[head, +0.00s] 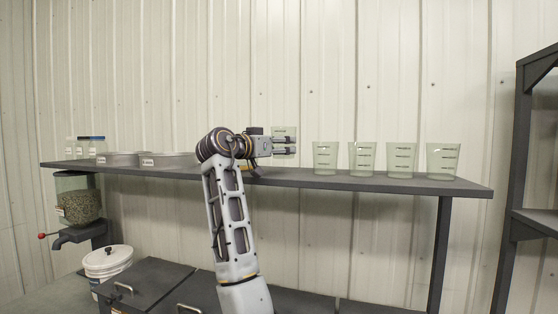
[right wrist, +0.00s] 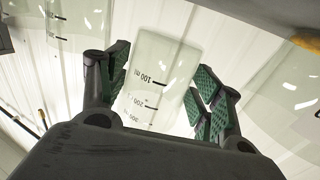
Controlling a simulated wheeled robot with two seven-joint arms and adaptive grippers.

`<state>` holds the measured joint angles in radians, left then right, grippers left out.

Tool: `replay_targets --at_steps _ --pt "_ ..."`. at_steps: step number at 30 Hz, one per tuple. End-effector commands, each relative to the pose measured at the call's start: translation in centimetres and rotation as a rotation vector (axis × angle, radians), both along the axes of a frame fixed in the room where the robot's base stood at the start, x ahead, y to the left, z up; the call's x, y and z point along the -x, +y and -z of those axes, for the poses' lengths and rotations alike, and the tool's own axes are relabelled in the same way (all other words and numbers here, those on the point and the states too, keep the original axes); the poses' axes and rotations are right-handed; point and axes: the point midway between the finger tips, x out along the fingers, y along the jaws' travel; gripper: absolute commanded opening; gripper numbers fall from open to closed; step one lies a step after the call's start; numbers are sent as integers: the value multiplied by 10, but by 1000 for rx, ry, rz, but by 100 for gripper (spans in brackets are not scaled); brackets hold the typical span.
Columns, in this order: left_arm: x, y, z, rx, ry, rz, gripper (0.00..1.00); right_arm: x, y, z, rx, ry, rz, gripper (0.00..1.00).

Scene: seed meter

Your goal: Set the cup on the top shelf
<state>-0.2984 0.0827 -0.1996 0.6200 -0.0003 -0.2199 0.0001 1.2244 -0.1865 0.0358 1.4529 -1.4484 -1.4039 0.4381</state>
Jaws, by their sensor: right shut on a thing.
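A translucent green measuring cup (head: 284,130) with dark graduation marks is in my right gripper (head: 287,146), above the top shelf (head: 370,182). The cup's lower part is hidden behind the fingers in the head view, so I cannot tell whether its base touches the shelf. In the right wrist view the cup (right wrist: 155,80) shows its ml marks between the green-padded fingers of my right gripper (right wrist: 160,88), which is shut on it. My left gripper is not in view.
Several similar cups (head: 362,158) stand in a row on the shelf to the right. Round metal pans (head: 168,160) and small capped bottles (head: 97,146) stand at the left. Below are a seed hopper (head: 80,206) and white bucket (head: 108,262). A dark rack (head: 515,180) stands at far right.

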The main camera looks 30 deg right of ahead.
Motion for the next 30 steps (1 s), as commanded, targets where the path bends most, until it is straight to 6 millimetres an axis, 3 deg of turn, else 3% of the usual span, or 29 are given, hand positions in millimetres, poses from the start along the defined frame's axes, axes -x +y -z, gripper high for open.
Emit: replay_targets --at_steps 8,21,30 --pt "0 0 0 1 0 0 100 0 0 7 -1 1 0 44" --pt "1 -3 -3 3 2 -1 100 0 0 40 -1 0 0 44" --pt "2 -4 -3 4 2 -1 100 0 0 41 0 0 0 44"
